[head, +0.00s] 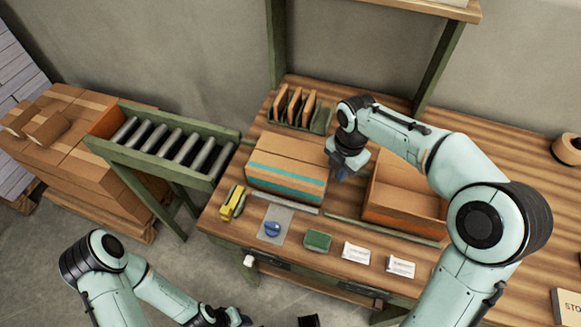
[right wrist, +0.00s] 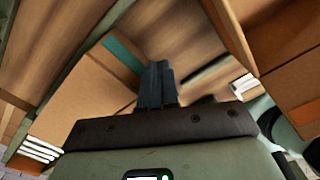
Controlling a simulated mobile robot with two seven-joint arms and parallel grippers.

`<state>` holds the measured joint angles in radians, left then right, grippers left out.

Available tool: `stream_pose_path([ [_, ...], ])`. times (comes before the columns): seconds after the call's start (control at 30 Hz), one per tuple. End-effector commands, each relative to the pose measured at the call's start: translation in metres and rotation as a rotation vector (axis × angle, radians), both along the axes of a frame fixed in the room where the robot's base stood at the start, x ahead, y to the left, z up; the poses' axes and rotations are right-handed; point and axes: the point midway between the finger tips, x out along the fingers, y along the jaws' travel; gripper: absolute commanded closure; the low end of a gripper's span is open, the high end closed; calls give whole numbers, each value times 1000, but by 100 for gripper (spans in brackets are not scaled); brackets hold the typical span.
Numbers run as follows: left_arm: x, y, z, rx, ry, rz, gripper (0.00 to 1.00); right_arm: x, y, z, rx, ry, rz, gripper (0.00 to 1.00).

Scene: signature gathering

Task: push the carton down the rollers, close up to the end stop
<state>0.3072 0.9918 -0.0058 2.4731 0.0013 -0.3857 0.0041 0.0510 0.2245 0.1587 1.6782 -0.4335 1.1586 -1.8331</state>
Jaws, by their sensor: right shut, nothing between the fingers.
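The closed carton (head: 278,160) with a teal stripe stands on the wooden table, right of the roller conveyor (head: 168,148). Its flank and stripe show left of the fingers in the right wrist view (right wrist: 82,88). The rollers run away to the left; an orange-brown panel (head: 106,122) at their far end may be the end stop. My right gripper (head: 341,173) is shut and empty, fingers down, just right of the carton; I cannot tell whether it touches. It also shows in the right wrist view (right wrist: 158,80). My left gripper (head: 232,317) is low at the bottom edge, partly cut off.
An open cardboard box (head: 400,204) stands close right of my right gripper. A yellow tool (head: 232,203), a blue object (head: 272,229), a green block (head: 318,240) and white cards (head: 356,252) lie along the front. A sorter (head: 297,108) stands behind. Stacked boxes (head: 70,150) flank the conveyor.

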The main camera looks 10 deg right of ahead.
Motion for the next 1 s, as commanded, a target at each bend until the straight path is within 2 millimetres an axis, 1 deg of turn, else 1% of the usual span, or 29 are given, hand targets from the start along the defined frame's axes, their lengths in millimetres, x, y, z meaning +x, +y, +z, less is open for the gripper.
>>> stream_pose_path([
  [0.6,-9,0,-16,0,10,0,51,-1,0,-32,0,2,0,100],
  [1.0,-8,0,-15,0,10,0,51,1,1,-33,0,1,0,100],
])
